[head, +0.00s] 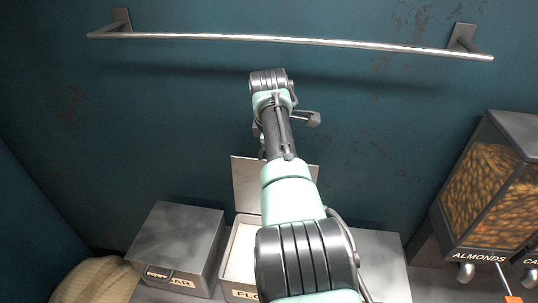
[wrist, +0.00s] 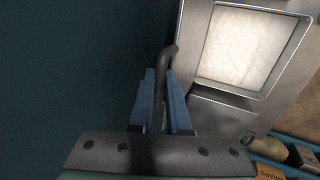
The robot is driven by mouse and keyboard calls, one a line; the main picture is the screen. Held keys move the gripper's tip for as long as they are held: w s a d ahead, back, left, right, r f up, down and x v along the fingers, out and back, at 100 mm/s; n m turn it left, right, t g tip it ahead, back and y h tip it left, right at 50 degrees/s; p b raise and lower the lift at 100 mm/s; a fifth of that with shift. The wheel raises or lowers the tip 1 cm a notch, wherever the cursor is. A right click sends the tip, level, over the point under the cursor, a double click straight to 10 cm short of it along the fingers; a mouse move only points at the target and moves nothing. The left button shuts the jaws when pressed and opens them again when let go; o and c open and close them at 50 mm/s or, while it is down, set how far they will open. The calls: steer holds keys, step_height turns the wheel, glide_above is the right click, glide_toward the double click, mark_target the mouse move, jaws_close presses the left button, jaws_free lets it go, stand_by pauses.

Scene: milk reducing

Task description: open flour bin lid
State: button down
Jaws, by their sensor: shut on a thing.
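The flour bin (head: 243,290) stands on the counter below my arm, its label partly covered by the arm. Its lid (head: 246,185) stands upright at the back, and pale contents show in the opening. In the wrist view the white contents fill the opening of the bin (wrist: 192,62) at upper right. My gripper (wrist: 164,80) has its blue fingers shut on a dark curved handle (wrist: 168,55), which appears to be the lid's. In the head view the fingers are mostly hidden behind my arm.
A closed grey bin (head: 182,232), its label ending in "AR", stands to the left, near a tan sack (head: 98,283). A metal rail (head: 290,41) crosses the wall above. An almond dispenser (head: 492,190) stands at right.

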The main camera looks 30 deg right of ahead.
steer(key=shift+f, duration=0.2)
steer(key=c, duration=1)
jaws_free()
steer(key=shift+s, duration=0.1)
steer(key=shift+o, duration=0.6)
steer(key=shift+s+f, duration=0.1)
steer(key=shift+f, duration=0.05)
steer(key=shift+s+a+r, duration=0.1)
steer(key=shift+a+r, duration=0.05)
steer(key=shift+r, duration=0.55)
steer(key=b+v, duration=0.1)
steer(key=v, duration=1.1)
steer(key=shift+r+b, duration=0.3)
steer(key=shift+b, duration=0.05)
steer(key=shift+f, duration=0.1)
